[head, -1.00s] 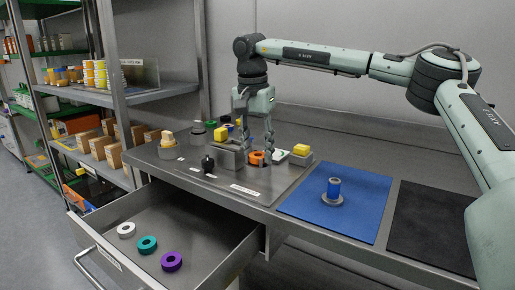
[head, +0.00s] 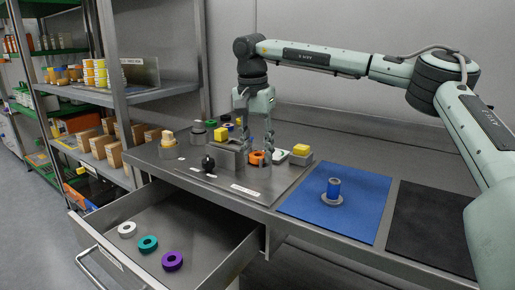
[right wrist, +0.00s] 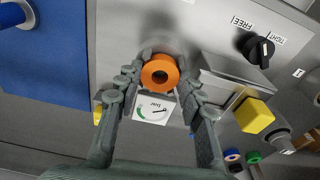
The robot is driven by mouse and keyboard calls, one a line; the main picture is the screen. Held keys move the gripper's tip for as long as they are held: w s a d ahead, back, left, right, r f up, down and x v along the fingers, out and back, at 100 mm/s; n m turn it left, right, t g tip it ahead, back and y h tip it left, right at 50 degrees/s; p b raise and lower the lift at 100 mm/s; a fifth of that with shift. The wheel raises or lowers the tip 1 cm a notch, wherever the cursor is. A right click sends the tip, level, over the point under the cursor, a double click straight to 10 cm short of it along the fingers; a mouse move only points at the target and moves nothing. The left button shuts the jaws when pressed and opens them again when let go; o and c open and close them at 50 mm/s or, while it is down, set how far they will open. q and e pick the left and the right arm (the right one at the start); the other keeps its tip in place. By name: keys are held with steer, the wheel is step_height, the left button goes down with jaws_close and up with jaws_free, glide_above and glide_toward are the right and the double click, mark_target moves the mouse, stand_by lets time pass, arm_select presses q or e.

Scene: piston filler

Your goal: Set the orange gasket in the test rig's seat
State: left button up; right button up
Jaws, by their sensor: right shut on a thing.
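The orange gasket (head: 256,158) is at the test rig, low between the fingers of my right gripper (head: 255,150). In the right wrist view the orange gasket (right wrist: 160,72) is a thick ring with a dark hole, and my right gripper (right wrist: 160,75) is shut on it. A grey round part of the rig shows just behind the gasket, and the gasket hides most of it. I cannot tell whether the gasket touches the seat. The rig's dial gauge (right wrist: 153,108) is beside it. My left gripper is not in view.
A black knob (right wrist: 258,50) sits between FREE and TIGHT labels. A steel block (head: 229,157) and yellow-topped parts stand close by. A blue mat (head: 300,205) holds a blue cylinder (head: 334,187). The open drawer (head: 200,215) holds white, teal and purple rings.

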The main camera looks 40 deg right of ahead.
steer(key=shift+f, duration=0.15)
stand_by(0.5)
steer(key=o, duration=1)
steer(key=o, duration=0.4)
steer(key=shift+p, duration=0.35)
